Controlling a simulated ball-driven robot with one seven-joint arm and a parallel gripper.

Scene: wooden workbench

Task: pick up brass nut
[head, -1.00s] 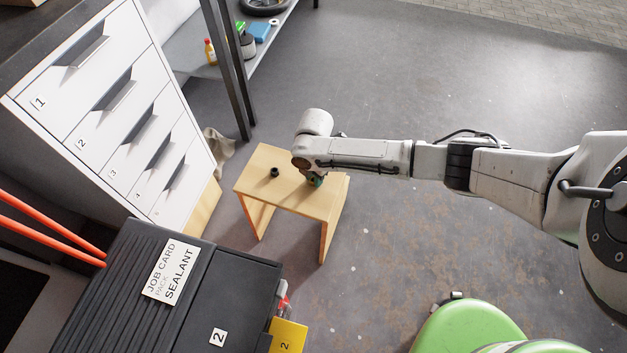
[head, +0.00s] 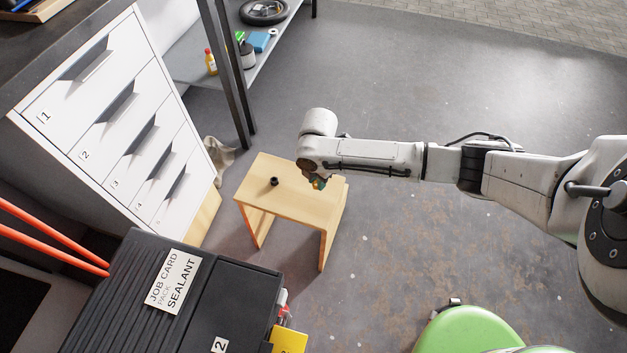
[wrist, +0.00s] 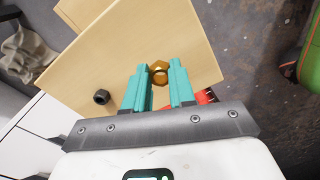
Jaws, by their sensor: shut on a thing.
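The brass nut (wrist: 159,74) is between the tips of the two teal fingers of my gripper (wrist: 158,68) in the wrist view. My gripper is shut on it. In the head view my gripper (head: 317,184) is over the right end of the small wooden stool (head: 290,203), and a bit of brass shows at its tip. The stool top also fills the upper middle of the wrist view (wrist: 110,45). The nut appears held above the stool top, but the exact gap is hard to tell.
A dark nut (head: 274,181) stands on the left part of the stool top; it also shows in the wrist view (wrist: 102,97). A white drawer cabinet (head: 110,130) is at the left, a black case (head: 150,290) in front. Open floor lies right of the stool.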

